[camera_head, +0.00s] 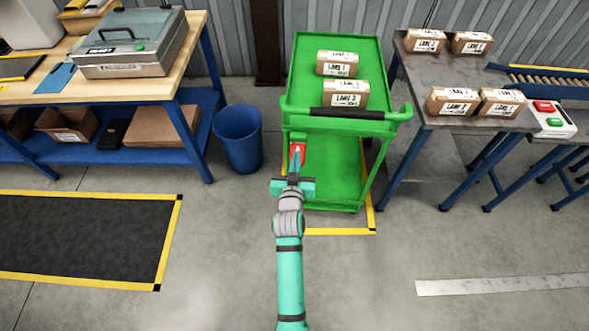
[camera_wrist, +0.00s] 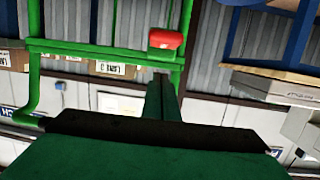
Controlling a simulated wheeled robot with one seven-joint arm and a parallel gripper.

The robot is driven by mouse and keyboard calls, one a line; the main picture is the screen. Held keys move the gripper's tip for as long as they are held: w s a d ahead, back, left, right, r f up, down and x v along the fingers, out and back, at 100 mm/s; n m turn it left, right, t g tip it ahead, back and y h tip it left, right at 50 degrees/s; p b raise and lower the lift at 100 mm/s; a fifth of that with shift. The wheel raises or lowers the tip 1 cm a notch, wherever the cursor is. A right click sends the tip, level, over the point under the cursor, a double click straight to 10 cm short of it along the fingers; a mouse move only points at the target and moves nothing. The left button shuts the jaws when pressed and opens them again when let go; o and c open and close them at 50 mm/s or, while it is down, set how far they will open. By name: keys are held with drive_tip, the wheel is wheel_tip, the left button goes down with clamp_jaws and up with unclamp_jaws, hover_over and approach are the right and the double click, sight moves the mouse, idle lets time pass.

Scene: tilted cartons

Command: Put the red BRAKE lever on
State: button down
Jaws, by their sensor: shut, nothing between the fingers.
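The red brake lever (camera_head: 301,146) is at the left front post of the green cart (camera_head: 334,130), below the handle end. It also shows in the wrist view as a red block (camera_wrist: 166,39) near the top centre. My gripper (camera_head: 295,160) is shut and empty, in front of the lever, and overlaps its lower part in the head view. In the wrist view my fingertips (camera_wrist: 162,80) point toward the lever, with a visible space between them. I cannot tell whether they touch. Any lettering on the lever is too small to read.
A blue bin (camera_head: 238,138) stands just left of the cart. A workbench (camera_head: 150,90) is at left, a metal table (camera_head: 420,75) with cartons at right.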

wheel_tip(320, 180, down, 10)
drive_tip(key=shift+w+f, duration=0.2)
drive_tip(key=shift+w, duration=0.15)
idle(1.3)
drive_tip(key=shift+d+f, duration=0.1)
drive_tip(key=v, duration=1.1)
drive_tip(key=shift+s, duration=0.2)
